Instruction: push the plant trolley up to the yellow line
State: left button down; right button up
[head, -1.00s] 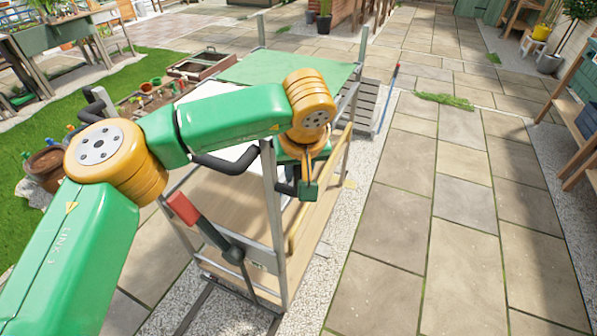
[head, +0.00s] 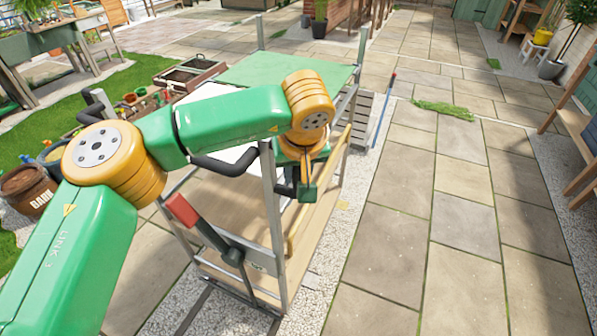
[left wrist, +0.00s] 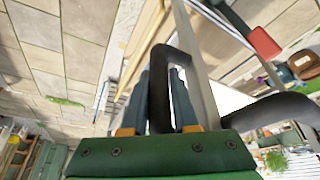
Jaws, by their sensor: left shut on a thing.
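The plant trolley (head: 322,222) stands in front of me, with metal posts, a wooden deck and side rail, and a green panel (head: 290,70) at its far end. A lever with a red grip (head: 182,210) is on its near end. My left gripper (head: 300,192) is at the near right post. In the left wrist view, its dark fingers (left wrist: 170,100) are shut around a black handle (left wrist: 172,58) of the trolley. My right gripper is out of view.
A gravel strip with dark rails (head: 195,312) runs under the trolley. Paving (head: 400,220) at right is clear. A bark barrel (head: 28,188) and wooden planters (head: 190,72) stand left. A red-tipped blue pole (head: 384,112) and grey slats (head: 360,115) are ahead right.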

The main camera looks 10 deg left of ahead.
pick_arm(q)
jog(key=shift+f, duration=0.2)
jog(key=c, duration=0.8)
grip_release()
jog(key=shift+w, duration=0.1)
jog(key=shift+o, duration=0.6)
jog(key=shift+w+a+f, duration=0.1)
jog(key=shift+w+f, duration=0.05)
jog(key=shift+w, duration=0.3)
jog(key=b+v, duration=0.1)
jog(key=v, duration=0.6)
